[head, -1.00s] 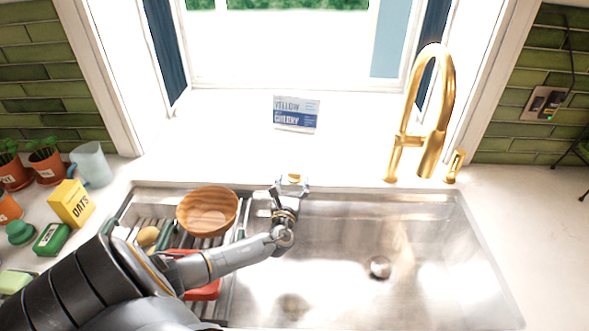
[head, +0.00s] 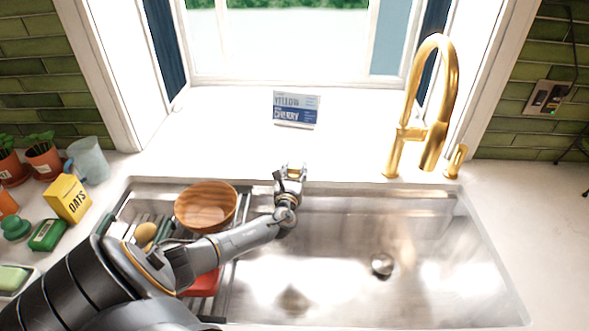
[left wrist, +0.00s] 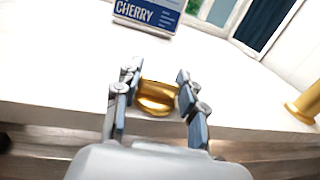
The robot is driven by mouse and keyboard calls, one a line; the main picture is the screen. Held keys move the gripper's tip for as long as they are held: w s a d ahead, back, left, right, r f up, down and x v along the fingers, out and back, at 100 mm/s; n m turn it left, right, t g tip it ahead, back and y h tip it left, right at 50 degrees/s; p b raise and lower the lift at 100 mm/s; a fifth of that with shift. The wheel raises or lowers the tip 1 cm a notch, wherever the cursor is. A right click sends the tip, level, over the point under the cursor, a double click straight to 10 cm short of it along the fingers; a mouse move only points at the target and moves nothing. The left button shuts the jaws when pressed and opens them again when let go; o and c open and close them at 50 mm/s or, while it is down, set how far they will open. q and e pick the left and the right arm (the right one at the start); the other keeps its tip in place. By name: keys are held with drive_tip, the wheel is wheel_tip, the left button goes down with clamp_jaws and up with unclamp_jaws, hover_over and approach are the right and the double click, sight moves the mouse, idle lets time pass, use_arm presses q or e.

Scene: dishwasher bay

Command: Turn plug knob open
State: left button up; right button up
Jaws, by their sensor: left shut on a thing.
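The plug knob (left wrist: 158,97) is a small round gold knob on the white counter behind the sink, seen in the left wrist view between my fingers. My left gripper (left wrist: 157,92) has a finger on each side of the knob and is shut on it. In the head view the left gripper (head: 291,172) reaches over the back edge of the sink, and it mostly hides the knob. The sink drain (head: 382,264) shows on the basin floor at the right. My right gripper is not in view.
A gold faucet (head: 437,105) rises at the back right. A sign (head: 297,109) stands behind the knob. A wooden bowl (head: 206,207) sits on the rack at the left of the sink. A yellow oats box (head: 68,198) is on the left counter. The right basin is clear.

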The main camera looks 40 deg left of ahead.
use_arm(q)
drive_tip(key=shift+n+g+y, duration=0.7)
drive_tip(key=shift+n+y, duration=0.1)
drive_tip(key=shift+y, duration=0.2)
drive_tip(key=o, duration=1.2)
drive_tip(key=shift+c, duration=0.2)
drive_tip(key=v, duration=1.2)
